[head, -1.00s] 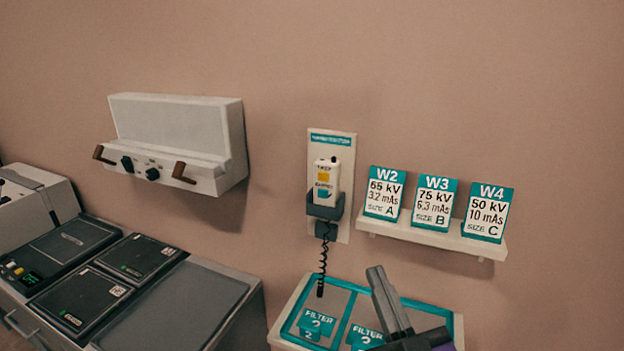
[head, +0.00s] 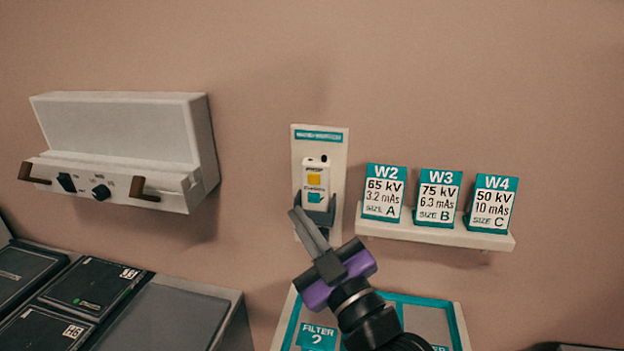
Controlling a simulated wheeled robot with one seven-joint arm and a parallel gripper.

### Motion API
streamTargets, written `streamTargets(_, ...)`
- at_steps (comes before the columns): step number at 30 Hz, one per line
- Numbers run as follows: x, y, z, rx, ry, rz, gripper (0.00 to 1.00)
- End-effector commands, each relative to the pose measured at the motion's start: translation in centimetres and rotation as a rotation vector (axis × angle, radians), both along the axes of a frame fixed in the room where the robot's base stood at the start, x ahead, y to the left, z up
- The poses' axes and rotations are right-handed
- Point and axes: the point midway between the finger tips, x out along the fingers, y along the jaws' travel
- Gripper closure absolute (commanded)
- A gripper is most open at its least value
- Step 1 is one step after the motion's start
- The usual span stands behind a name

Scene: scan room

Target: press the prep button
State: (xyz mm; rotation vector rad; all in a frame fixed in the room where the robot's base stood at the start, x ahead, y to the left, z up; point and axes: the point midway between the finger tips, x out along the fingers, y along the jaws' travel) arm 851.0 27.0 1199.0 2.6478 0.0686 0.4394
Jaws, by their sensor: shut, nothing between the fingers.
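A white hand switch (head: 314,174) sits upright in a dark holder on a pale wall plate (head: 334,163). A yellow-orange button, the prep button (head: 314,180), shows on its upper front, with a teal button (head: 314,197) below it. My gripper (head: 294,211) is shut and empty. Its fingertips are just below and left of the hand switch in the picture, overlapping the lower left of the holder. I cannot tell whether they touch it. The gripper hides the coiled cord and part of the holder.
A shelf (head: 440,236) with cards W2, W3 and W4 is on the wall to the right. A white wall unit (head: 125,150) with brown handles is at left. A teal-edged filter tray (head: 456,325) lies below my arm. A dark-topped counter (head: 170,318) is at lower left.

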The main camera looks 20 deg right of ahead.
Motion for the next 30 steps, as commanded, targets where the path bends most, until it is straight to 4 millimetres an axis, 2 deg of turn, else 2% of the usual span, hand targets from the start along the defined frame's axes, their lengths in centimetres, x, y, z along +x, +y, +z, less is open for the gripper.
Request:
streamTargets(10,0.8,-0.6,-0.1,0.0,-0.002,-0.002,1.0)
streamTargets(24,5.6,-4.1,-0.3,0.0,-0.003,-0.002,1.0)
streamTargets(30,6.8,-4.9,-0.2,0.001,-0.002,-0.001,1.0)
